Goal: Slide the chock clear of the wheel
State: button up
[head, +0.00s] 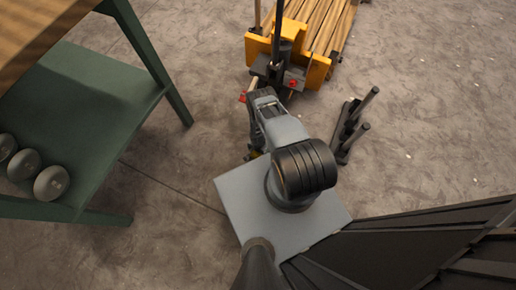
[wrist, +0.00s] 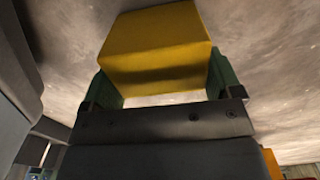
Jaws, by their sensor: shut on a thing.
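The chock, a yellow block (wrist: 155,42), fills the upper middle of the wrist view. My gripper (wrist: 166,82) is shut on it, with a green pad against each side. A light gap shows between the block and the dark palm. In the head view only a small yellowish patch (head: 254,153) shows beside my arm; the arm hides most of the gripper there. The cart (head: 318,68), with an orange frame and wooden slats, stands at the top of the head view. I cannot make out its wheel clearly. An orange part (wrist: 271,162) shows low at right in the wrist view.
A green shelf unit (head: 100,95) with a wooden top and several grey round objects (head: 52,182) stands at left. Concrete floor (head: 440,110) is open at right.

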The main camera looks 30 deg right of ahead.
jog(key=o, duration=1)
notch_tip(320, 180, up, 14)
jog(key=p, duration=1.3)
jog(key=shift+f, duration=0.1)
